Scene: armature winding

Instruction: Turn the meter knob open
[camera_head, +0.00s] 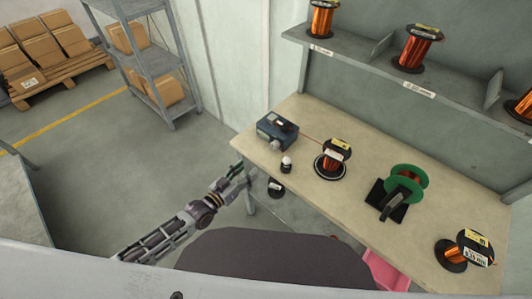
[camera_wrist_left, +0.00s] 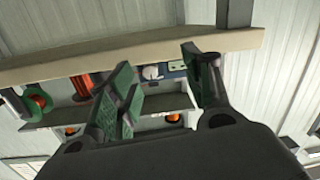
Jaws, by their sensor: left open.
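The meter (camera_head: 277,132) is a dark blue-grey box on the far left corner of the workbench. In the left wrist view a bluish part beside the bench edge (camera_wrist_left: 176,68) appears to be the meter, seen between the fingers. My left gripper (camera_head: 238,174) is off the bench's left front edge, below and left of the meter and apart from it. In the left wrist view its green-padded fingers (camera_wrist_left: 160,62) are spread with nothing between them. My right gripper is not in view.
The workbench (camera_head: 350,205) holds a copper wire spool (camera_head: 337,151), a small white-topped black item (camera_head: 286,164), a green winding reel (camera_head: 408,180) and another spool (camera_head: 470,250). A shelf (camera_head: 350,55) with spools hangs above. Floor left of the bench is clear.

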